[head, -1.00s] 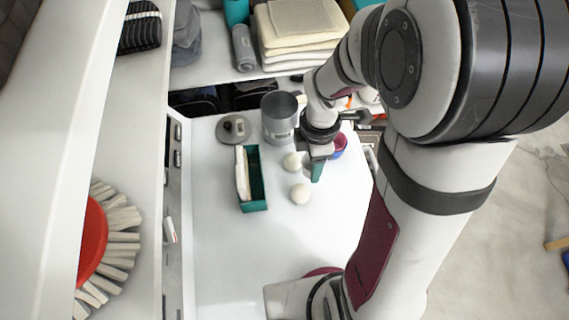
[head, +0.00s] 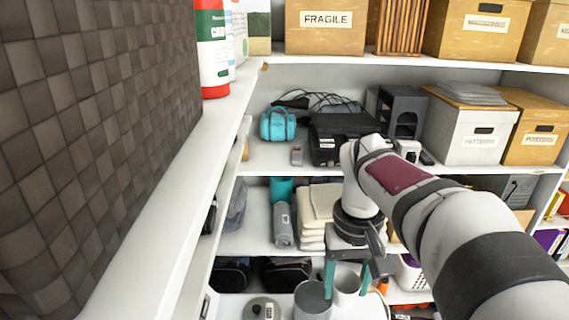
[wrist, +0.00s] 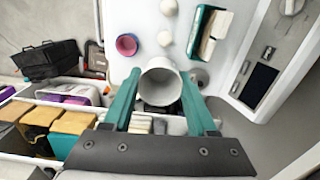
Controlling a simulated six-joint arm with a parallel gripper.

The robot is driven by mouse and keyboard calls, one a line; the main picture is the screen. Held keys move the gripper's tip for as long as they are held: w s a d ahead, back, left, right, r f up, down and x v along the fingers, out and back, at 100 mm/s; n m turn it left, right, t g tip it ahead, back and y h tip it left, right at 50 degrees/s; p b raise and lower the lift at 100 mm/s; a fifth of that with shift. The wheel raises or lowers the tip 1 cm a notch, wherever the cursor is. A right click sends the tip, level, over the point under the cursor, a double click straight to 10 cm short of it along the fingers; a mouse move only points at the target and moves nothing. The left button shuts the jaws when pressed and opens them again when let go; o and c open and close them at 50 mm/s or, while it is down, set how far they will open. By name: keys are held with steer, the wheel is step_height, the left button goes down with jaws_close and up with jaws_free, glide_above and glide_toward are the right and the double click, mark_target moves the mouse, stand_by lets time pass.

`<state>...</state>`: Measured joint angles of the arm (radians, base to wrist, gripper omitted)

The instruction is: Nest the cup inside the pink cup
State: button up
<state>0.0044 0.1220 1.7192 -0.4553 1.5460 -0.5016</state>
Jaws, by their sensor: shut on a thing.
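A whitish cup (wrist: 160,84) is between the two teal fingers of my gripper (wrist: 161,88) in the wrist view; its open mouth faces the camera. In the head view my gripper (head: 346,277) is shut on the same cup (head: 346,288), low in the picture in front of the shelves. The pink cup (wrist: 127,45) stands on the white tabletop, up and left of the held cup in the wrist view, apart from it. A blue-purple rim or layer shows at the pink cup. The pink cup cannot be seen in the head view now.
A grey canister (head: 312,301) stands just left of the held cup in the head view, beside a round grey lid (head: 262,309). Shelves stand behind.

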steer(key=shift+w+d+f, duration=0.55)
steer(key=shift+d+f, duration=1.05)
steer(key=shift+f, duration=2.2)
steer(key=shift+w+d+f, duration=0.6)
steer(key=shift+d+f, duration=1)
steer(key=shift+f, duration=2.15)
steer(key=shift+w+d+f, duration=0.55)
steer(key=shift+d+f, duration=1.05)
steer(key=shift+f, duration=2.2)
steer(key=o, duration=1.4)
steer(key=shift+r, duration=0.15)
step_height(320, 180, up, 16)
steer(key=shift+f, duration=0.2)
